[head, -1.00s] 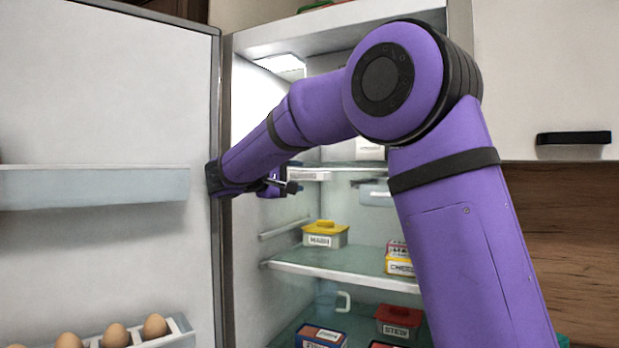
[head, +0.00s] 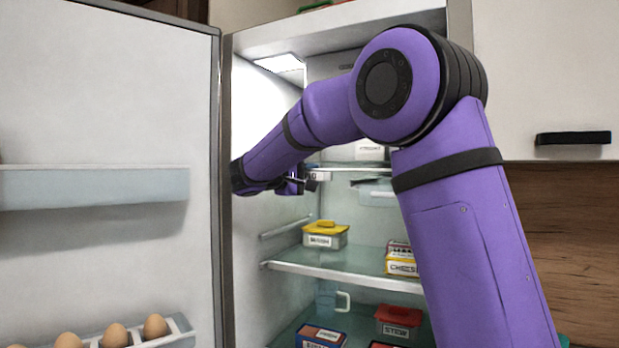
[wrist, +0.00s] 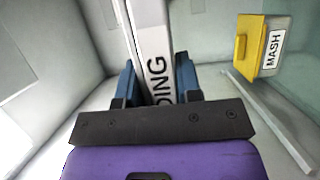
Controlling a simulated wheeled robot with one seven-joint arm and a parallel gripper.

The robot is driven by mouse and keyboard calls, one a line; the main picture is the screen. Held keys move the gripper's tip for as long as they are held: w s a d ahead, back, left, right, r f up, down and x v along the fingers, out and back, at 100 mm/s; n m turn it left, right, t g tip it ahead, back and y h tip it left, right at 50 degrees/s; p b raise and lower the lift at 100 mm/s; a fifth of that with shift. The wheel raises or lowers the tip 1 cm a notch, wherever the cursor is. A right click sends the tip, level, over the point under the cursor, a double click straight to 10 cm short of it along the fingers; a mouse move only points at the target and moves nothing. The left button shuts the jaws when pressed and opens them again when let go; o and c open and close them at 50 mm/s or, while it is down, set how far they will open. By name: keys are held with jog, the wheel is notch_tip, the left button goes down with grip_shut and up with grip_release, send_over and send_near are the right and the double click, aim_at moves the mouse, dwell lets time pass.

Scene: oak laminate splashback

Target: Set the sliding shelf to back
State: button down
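The sliding shelf is a white-edged shelf (head: 321,174) high inside the open fridge, partly hidden by my arm in the head view. In the wrist view its white front edge (wrist: 152,40) runs between my fingers and carries a label of which "DING" shows. My gripper (head: 300,181) is at the left end of this edge. In the wrist view my gripper (wrist: 159,78) has one blue finger on each side of the edge, very close to it. I cannot tell whether the fingers press on it.
A yellow-lidded MASH tub (head: 325,235) and a CHEESE box (head: 401,261) stand on the glass shelf (head: 340,272) below. A red STEW tub (head: 398,321) is lower down. The open fridge door (head: 110,110) with eggs is on the left. The fridge side wall is close to my wrist.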

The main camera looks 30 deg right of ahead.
jog(key=w+d+f, duration=0.1)
jog(key=w+d, duration=0.8)
jog(key=d, duration=0.4)
jog(key=shift+d, duration=0.4)
jog(key=c, duration=0.9)
grip_release()
jog(key=shift+w+d, duration=0.1)
jog(key=shift+r, duration=0.2)
